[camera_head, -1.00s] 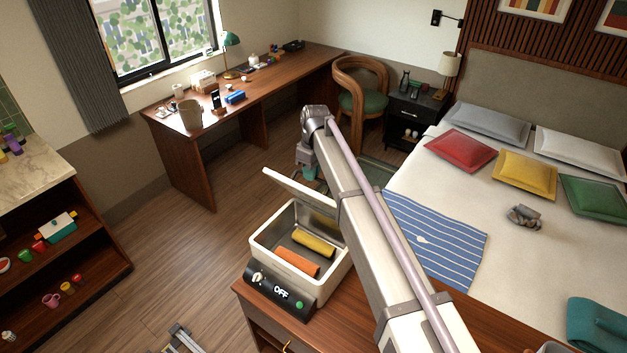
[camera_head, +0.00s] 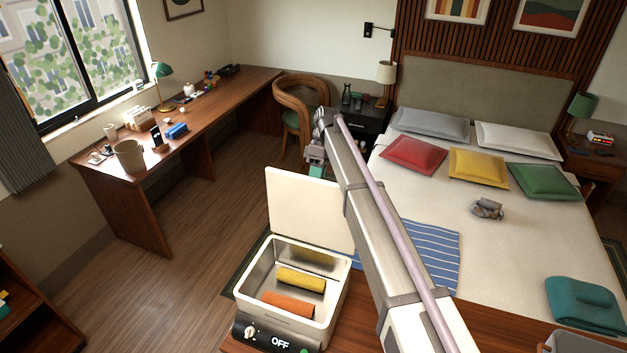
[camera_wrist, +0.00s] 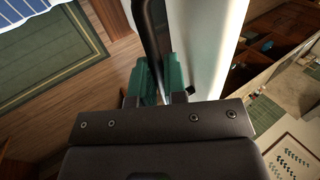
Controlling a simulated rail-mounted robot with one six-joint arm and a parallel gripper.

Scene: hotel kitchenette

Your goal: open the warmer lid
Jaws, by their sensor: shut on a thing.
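The warmer is a cream box with a metal-lined well and a black front panel marked OFF (camera_head: 279,342); an orange roll and a yellow roll lie inside. Its cream lid (camera_head: 300,212) stands raised at the back edge, close to upright, with the well uncovered. My gripper (camera_head: 316,170) is at the lid's upper right, partly behind my arm. In the wrist view, my gripper's green fingers (camera_wrist: 158,80) are shut around a dark bar handle (camera_wrist: 152,35) beside the white lid (camera_wrist: 212,45). The exact contact is partly hidden by the gripper body.
The warmer stands on a wooden cabinet top (camera_head: 490,330) at the foot of the bed (camera_head: 520,235). A striped blue cloth (camera_head: 430,255) lies behind my arm. Open floor (camera_head: 170,275) is to the left, below the desk (camera_head: 185,140).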

